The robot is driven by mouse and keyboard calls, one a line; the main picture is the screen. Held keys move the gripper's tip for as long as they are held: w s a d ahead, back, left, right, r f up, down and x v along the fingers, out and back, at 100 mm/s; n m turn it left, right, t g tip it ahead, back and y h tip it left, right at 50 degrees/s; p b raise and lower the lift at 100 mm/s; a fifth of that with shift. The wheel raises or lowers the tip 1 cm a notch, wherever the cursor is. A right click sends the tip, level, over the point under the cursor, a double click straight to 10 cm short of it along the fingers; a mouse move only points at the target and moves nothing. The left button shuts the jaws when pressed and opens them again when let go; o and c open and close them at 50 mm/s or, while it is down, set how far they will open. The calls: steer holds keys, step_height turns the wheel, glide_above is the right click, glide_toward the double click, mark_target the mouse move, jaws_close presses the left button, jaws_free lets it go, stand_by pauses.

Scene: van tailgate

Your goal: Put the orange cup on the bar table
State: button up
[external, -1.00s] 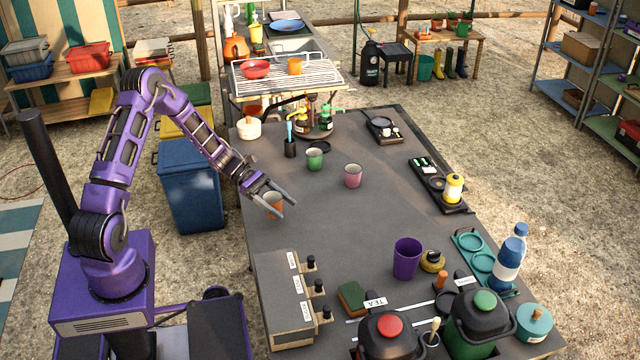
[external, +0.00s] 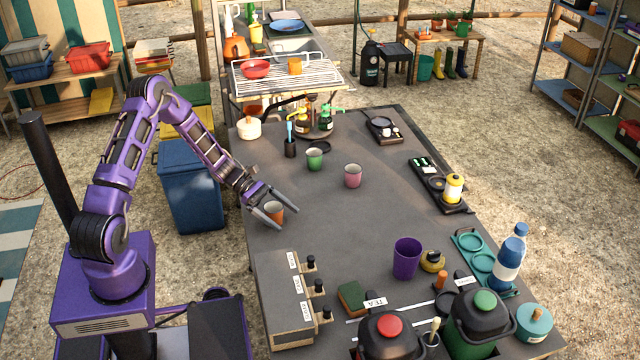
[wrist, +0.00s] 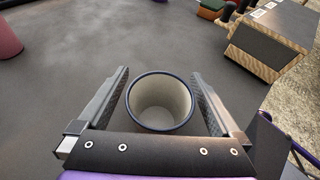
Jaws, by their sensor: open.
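An orange cup (external: 275,212) stands upright on the dark grey table (external: 330,225), near its left edge. In the wrist view the cup (wrist: 161,103) shows a pale, empty inside and a dark blue rim. My gripper (external: 287,216) is open around the cup, one finger on each side. In the wrist view a gap shows between the cup and each finger of my gripper (wrist: 160,74). Part of the cup's side is hidden by a finger in the external view. Another orange cup (external: 294,66) sits on the white wire rack at the back.
A pink cup (external: 353,176) and a green cup (external: 314,159) stand further back on the table. A box with black taps (external: 285,300) stands at the front left. A purple cup (external: 407,259) stands at the front right. The middle of the table is clear.

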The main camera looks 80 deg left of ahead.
steer(key=shift+s+a+r, duration=0.1)
steer(key=shift+a+r, duration=0.1)
steer(key=shift+r, duration=0.1)
steer(key=v, duration=1.1)
steer(key=shift+s+a+r+p, duration=0.15)
steer(key=shift+s+p, duration=0.1)
steer(key=shift+p, duration=0.05)
